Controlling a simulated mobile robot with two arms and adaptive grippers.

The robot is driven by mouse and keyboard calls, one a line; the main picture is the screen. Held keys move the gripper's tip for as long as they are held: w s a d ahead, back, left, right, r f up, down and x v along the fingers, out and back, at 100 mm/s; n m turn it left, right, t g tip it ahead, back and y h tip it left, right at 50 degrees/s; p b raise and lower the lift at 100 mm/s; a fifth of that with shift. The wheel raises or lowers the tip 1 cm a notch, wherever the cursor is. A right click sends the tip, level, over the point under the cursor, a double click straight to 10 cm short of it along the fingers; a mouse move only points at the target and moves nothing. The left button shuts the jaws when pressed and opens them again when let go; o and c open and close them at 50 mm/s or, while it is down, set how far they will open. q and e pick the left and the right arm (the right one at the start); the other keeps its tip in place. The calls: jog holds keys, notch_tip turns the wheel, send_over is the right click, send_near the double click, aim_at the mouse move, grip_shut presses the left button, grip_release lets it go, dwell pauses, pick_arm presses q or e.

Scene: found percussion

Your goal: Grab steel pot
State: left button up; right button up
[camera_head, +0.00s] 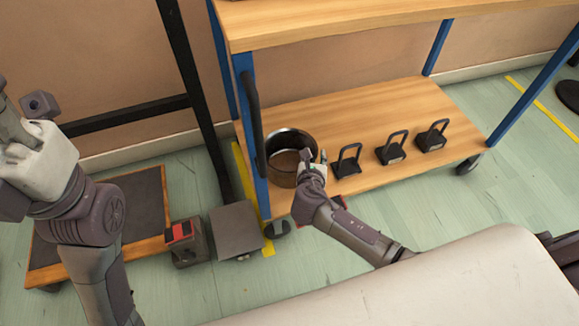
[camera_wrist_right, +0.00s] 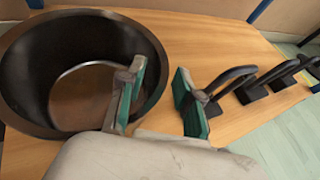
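The steel pot (camera_head: 278,170) is a dark, open-topped round vessel standing upright at the left end of the wooden lower shelf. It fills the left of the right wrist view (camera_wrist_right: 28,75) and looks empty. My right gripper (camera_head: 318,157) is at the pot's right side. In the wrist view its green-padded fingers (camera_wrist_right: 160,100) are apart, with the pot's right rim between them. One finger overlaps the pot's opening and the other is outside. I cannot tell if either touches the wall. My left arm is at the left, away from the pot; its fingers are not clear.
Several black handled weights (camera_head: 391,149) stand in a row on the shelf (camera_head: 375,108), right of the pot. A blue post (camera_head: 252,130) rises close at the pot's left, and the wooden upper shelf (camera_head: 330,22) overhangs. A low platform (camera_head: 140,205) is at the left.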

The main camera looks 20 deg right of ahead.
jog(key=shift+b+x, duration=0.4)
jog(key=shift+x, duration=0.7)
jog(key=shift+r, duration=0.1)
grip_shut()
